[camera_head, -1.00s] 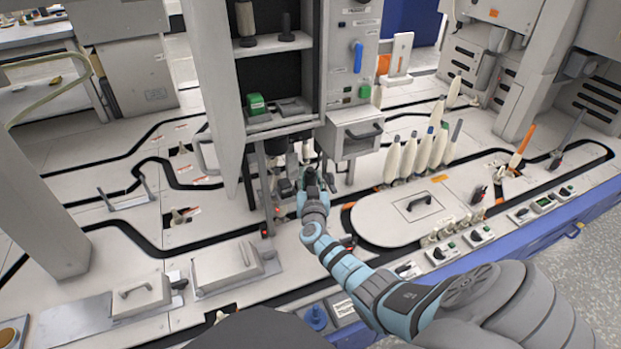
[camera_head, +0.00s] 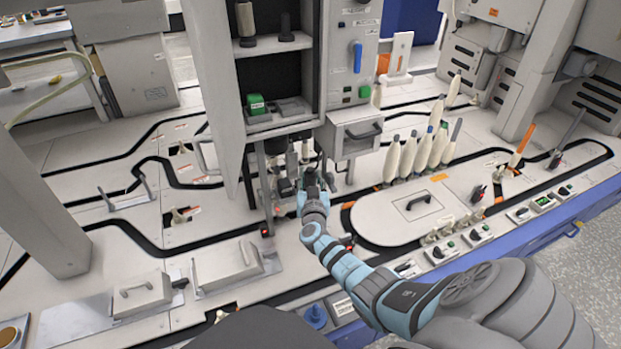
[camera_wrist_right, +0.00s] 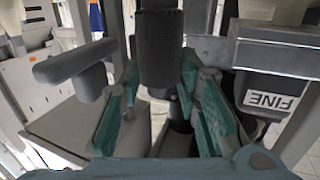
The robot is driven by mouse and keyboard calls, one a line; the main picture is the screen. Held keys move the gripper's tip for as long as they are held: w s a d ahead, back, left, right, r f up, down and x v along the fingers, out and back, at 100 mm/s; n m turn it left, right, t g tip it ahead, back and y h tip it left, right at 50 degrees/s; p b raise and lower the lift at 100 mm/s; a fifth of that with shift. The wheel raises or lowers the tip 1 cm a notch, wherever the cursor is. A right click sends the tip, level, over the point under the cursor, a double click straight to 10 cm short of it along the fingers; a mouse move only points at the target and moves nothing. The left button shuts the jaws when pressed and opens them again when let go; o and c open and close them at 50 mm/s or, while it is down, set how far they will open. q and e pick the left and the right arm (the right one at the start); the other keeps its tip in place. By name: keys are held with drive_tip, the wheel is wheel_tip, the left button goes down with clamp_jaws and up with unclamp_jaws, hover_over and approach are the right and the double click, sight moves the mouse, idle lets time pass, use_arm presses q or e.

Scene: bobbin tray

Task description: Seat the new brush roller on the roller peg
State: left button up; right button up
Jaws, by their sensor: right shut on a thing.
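My right gripper (camera_head: 313,180) reaches in under the cabinet, among dark machine parts. In the right wrist view its teal fingers (camera_wrist_right: 160,108) stand on both sides of a dark grey upright cylinder (camera_wrist_right: 161,50), which looks like the brush roller. The gripper is shut on it, though the exact contact is hard to see. A narrower dark part (camera_wrist_right: 179,142) shows below, between the fingers. I cannot tell whether it is the roller peg. In the head view the roller and peg cannot be told apart from the dark parts around the gripper. My left gripper is not in view.
A grey arm-like part (camera_wrist_right: 75,65) and a box marked FINE (camera_wrist_right: 275,75) flank the fingers closely. The cabinet (camera_head: 228,95) rises above, with dark spools (camera_head: 245,18) on its shelf. White bobbins (camera_head: 410,155) stand to the right. An oval plate (camera_head: 380,222) lies at the front right.

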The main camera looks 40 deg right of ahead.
drive_tip(key=o, duration=1.3)
drive_tip(key=shift+c, duration=0.2)
drive_tip(key=v, duration=1.2)
